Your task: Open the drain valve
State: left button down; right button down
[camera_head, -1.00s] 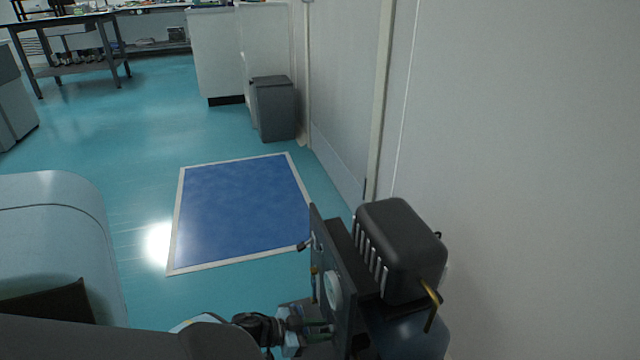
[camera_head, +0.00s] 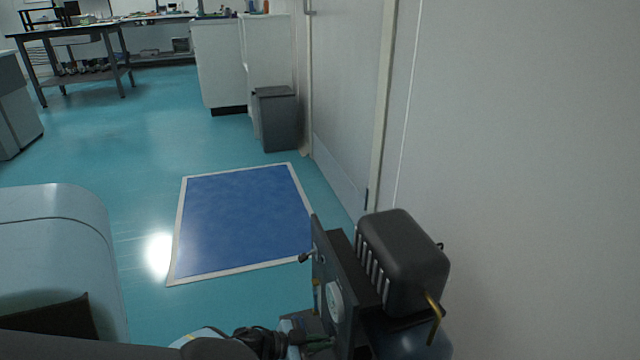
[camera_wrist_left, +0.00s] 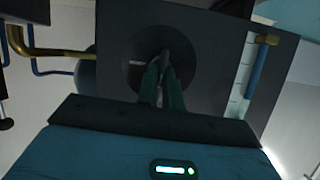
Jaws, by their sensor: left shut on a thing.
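In the left wrist view, a black round disc (camera_wrist_left: 138,62) sits on the panel. My left gripper (camera_head: 322,343) reaches the panel's left face, low down. In the left wrist view its green fingers (camera_wrist_left: 164,80) are shut on a small dark handle (camera_wrist_left: 165,60) in front of the disc, apparently the drain valve's. The fingers hide most of the handle, so its angle is unclear. My right gripper is out of view.
A black ribbed cover (camera_head: 405,262) and bent brass pipe (camera_head: 434,318) sit right of the panel, above a blue tank (camera_head: 408,345). A small knob (camera_head: 306,257) juts from the panel's left side. A white wall (camera_head: 540,180) stands right; a blue floor mat (camera_head: 240,220) lies beyond.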

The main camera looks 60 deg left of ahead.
pick_arm(q)
jog(key=m+y+b, duration=0.1)
jog(key=m, duration=0.1)
jog(key=m+t+y+b, duration=0.1)
jog(key=m+b, duration=0.1)
jog(key=d+f+m+t+y+b, duration=0.1)
jog(key=m, duration=0.1)
jog(key=shift+s+d+y, duration=0.1)
jog(key=shift+s+y, duration=0.05)
jog(key=shift+y, duration=0.25)
jog(key=shift+d+m+t+y+b, duration=0.1)
jog(key=shift+m+t+y+b, duration=0.2)
jog(key=shift+m+b, duration=0.6)
jog(key=shift+f+m+t+y+b, duration=0.1)
jog(key=shift+m+t+y+b, duration=0.3)
jog(key=shift+m, duration=0.7)
jog(key=shift+f+m+t, duration=0.15)
jog(key=shift+m+t, duration=0.35)
jog(key=shift+m, duration=1)
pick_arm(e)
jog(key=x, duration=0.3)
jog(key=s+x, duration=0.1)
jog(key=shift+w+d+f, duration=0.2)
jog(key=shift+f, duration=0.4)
pick_arm(q)
jog(key=shift+d, duration=0.1)
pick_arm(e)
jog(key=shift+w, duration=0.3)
pick_arm(q)
jog(key=shift+f, duration=0.1)
